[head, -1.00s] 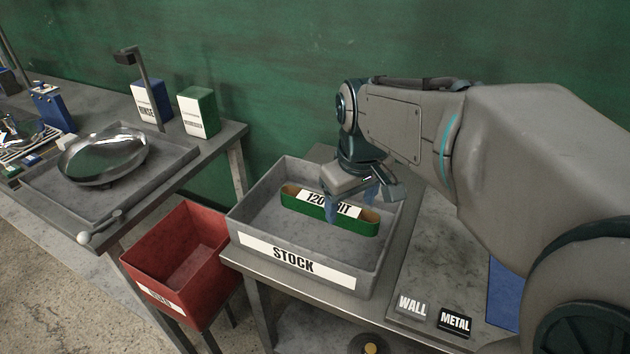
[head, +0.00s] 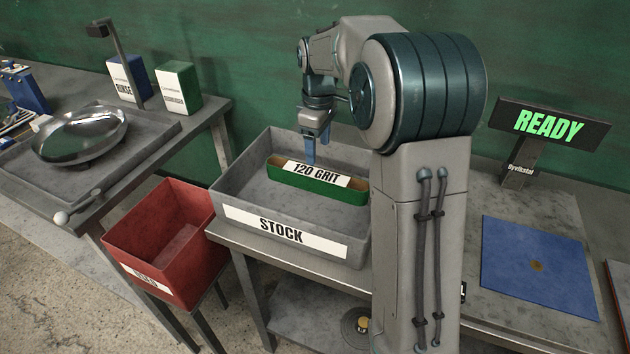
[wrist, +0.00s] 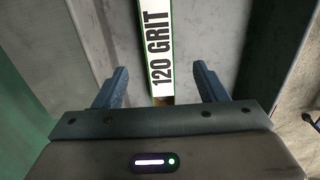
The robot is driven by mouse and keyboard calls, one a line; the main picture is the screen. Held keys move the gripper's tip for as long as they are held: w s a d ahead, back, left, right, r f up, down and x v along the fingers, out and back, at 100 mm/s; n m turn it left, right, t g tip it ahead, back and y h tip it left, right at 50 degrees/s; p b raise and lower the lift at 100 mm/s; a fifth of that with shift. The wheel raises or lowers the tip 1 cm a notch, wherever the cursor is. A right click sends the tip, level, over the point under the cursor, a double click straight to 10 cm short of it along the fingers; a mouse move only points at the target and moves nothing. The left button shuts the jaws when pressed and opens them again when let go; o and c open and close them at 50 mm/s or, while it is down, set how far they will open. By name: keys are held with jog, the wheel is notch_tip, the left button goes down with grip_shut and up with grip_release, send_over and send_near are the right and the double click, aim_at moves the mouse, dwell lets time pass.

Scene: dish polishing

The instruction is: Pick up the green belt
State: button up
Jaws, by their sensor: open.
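The green belt (head: 318,188), a long flat loop with a white "120 GRIT" label, lies in the grey STOCK bin (head: 345,231). My gripper (head: 310,160) is over the bin, with its fingers pointing down at the belt's far side, near the middle of its length. In the wrist view the belt's labelled strip (wrist: 157,48) runs up the picture from between the two open blue fingers (wrist: 160,86). Gaps show on both sides, and the gripper holds nothing. The exact fingertip height is hard to tell. My arm hides the bin's right end.
A red bin (head: 160,245) stands lower, left of the STOCK bin. A metal dish (head: 80,135) sits on a tray at the left table. A blue mat (head: 538,268) and a READY sign (head: 548,125) are on the right.

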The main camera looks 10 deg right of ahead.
aim_at(316, 172)
notch_tip(316, 172, down, 5)
jog(key=shift+r, duration=0.2)
jog(key=shift+w+a+f, duration=0.1)
jog(key=shift+w+f, duration=0.05)
jog(key=shift+f, duration=1.15)
jog(key=shift+w+a+f, duration=0.1)
jog(key=shift+w+f, duration=0.05)
jog(key=shift+f, duration=1.15)
jog(key=c, duration=1.2)
